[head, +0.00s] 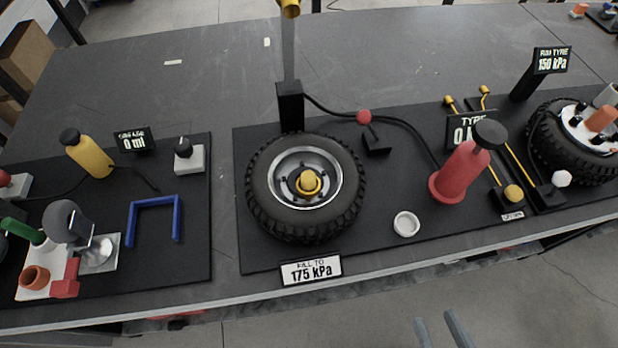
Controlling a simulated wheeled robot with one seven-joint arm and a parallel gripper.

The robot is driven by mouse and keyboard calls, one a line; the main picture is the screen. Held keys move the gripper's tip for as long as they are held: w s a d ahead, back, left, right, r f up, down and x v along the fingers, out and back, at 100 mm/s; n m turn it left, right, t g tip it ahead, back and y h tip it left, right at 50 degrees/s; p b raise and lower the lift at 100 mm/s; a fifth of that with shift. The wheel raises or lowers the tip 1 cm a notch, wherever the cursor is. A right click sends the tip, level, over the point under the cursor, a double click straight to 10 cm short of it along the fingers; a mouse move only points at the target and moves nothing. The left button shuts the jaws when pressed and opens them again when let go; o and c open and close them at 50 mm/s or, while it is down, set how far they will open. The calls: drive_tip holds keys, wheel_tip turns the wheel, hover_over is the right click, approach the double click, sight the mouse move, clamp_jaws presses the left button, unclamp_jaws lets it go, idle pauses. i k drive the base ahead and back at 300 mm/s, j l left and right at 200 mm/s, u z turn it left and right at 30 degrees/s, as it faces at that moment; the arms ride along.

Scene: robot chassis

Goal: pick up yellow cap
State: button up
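A round yellow cap (308,181) sits at the middle of the silver hub of a black tyre (262,205) that lies flat on a black mat. A yellow ring shows around its base. My gripper (434,317) shows only as two grey fingers at the bottom edge, right of centre. The fingers are apart with nothing seen between them. They are in front of the table edge, well away from the tyre and cap. The rest of the gripper is out of the picture.
A black post (290,106) stands behind the tyre. A sign (311,270) reading 175 kPa stands in front. A small white dish (406,224) and a red pump (462,172) are to the right. A blue frame (153,208) stands left. The table's back is mostly clear.

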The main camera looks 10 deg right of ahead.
sight(308, 176)
drive_tip(key=z, duration=0.4)
drive_tip(key=j+z, duration=0.55)
drive_tip(key=z, duration=0.2)
drive_tip(key=k+j+z, duration=0.15)
drive_tip(key=z, duration=0.25)
drive_tip(key=k+j+z, duration=0.1)
drive_tip(key=j+z, duration=0.3)
drive_tip(key=k+j+z, duration=0.3)
drive_tip(key=k+j, duration=0.7)
drive_tip(key=k, duration=0.15)
